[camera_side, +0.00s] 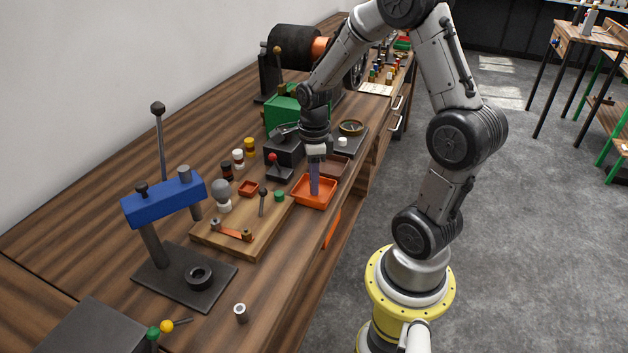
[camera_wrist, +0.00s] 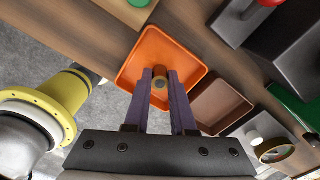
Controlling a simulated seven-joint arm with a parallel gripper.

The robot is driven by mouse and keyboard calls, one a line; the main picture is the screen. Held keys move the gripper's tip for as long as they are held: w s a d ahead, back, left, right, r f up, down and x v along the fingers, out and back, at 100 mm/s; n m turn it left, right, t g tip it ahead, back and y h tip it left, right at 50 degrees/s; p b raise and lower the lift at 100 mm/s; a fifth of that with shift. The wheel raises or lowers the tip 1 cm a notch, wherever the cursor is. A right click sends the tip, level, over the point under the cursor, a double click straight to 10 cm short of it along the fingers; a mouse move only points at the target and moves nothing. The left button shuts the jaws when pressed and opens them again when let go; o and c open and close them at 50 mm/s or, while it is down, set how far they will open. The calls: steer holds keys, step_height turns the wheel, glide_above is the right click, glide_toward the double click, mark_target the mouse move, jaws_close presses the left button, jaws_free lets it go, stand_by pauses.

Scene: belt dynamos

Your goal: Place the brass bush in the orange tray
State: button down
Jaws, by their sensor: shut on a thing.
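The orange tray (camera_side: 329,200) sits on the bench near its front edge, and it fills the middle of the wrist view (camera_wrist: 142,62). My gripper (camera_side: 315,190) points down with its fingers over or inside the tray. In the wrist view my gripper (camera_wrist: 160,74) is shut on the small brass bush (camera_wrist: 160,84), which shows between the two purple fingertips with the orange tray floor behind it. The bush is hidden by the fingers in the side view. I cannot tell whether the bush touches the tray floor.
A brown tray (camera_side: 335,165) adjoins the orange tray; it also shows in the wrist view (camera_wrist: 221,103). A wooden board (camera_side: 262,238) with small parts lies to the left. A dark block with a red-knobbed lever (camera_side: 279,170) stands behind. A blue press (camera_side: 163,200) is farther left.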

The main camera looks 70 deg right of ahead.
steer(key=shift+f, duration=0.1)
steer(key=c, duration=0.8)
jaws_free()
steer(key=shift+o, duration=0.2)
step_height(320, 180, up, 11)
steer(key=s+a+r+n+t, duration=0.2)
steer(key=s+a+n, duration=0.3)
steer(key=n, duration=1)
steer(key=s+a+r+n+t, duration=0.3)
steer(key=a+n, duration=0.7)
steer(key=n, duration=0.5)
steer(key=shift+s+r+t, duration=0.3)
steer(key=shift+s+r, duration=0.05)
steer(key=shift+s, duration=0.55)
